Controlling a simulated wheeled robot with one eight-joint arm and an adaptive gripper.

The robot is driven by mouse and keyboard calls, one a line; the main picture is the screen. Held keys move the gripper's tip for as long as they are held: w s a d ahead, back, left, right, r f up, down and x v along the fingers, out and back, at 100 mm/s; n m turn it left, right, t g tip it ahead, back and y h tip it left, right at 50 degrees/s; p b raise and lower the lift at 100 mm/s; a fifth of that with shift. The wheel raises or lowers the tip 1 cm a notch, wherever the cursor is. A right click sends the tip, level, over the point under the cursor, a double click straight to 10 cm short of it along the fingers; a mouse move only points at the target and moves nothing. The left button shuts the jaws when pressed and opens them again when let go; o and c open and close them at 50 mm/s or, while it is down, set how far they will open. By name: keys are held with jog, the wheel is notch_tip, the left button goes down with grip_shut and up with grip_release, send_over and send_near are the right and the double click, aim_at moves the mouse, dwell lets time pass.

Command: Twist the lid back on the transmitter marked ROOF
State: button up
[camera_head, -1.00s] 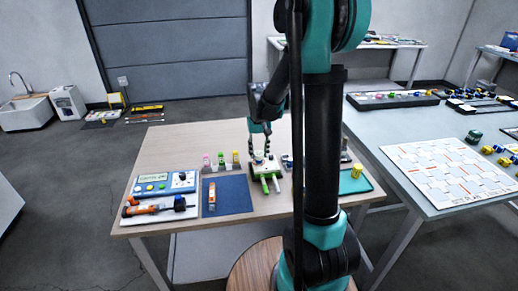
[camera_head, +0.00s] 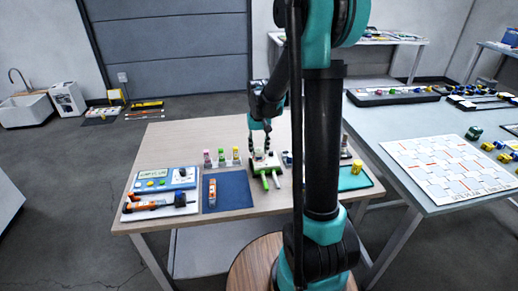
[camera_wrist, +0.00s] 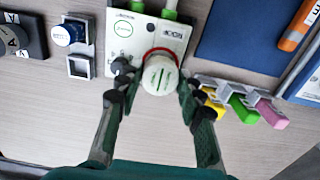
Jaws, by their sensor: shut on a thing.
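A white transmitter box (camera_wrist: 114,45) with green handles lies on the table below my gripper; it also shows in the head view (camera_head: 259,184). Its printed labels are too small to read surely. A round white lid (camera_wrist: 160,76) with green marks sits over the box's near edge, with a red ring showing behind it. My gripper (camera_wrist: 156,84) has its dark fingers on either side of the lid and is shut on it. In the head view my gripper (camera_head: 259,151) stands over the box. Whether the lid's thread is engaged cannot be seen.
In the wrist view, yellow, green and pink pieces stand in a holder (camera_wrist: 207,81) close on the right. A blue mat (camera_wrist: 244,36) lies beyond. A blue knob-like piece (camera_wrist: 67,34) and a small square frame (camera_wrist: 80,67) are on the left.

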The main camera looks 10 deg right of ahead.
jog(key=shift+f, duration=1.1)
dwell(1.6)
jog(key=o, duration=0.9)
jog(key=shift+o, duration=0.4)
jog(key=shift+o, duration=0.9)
jog(key=shift+r, duration=0.6)
jog(key=shift+r, duration=3)
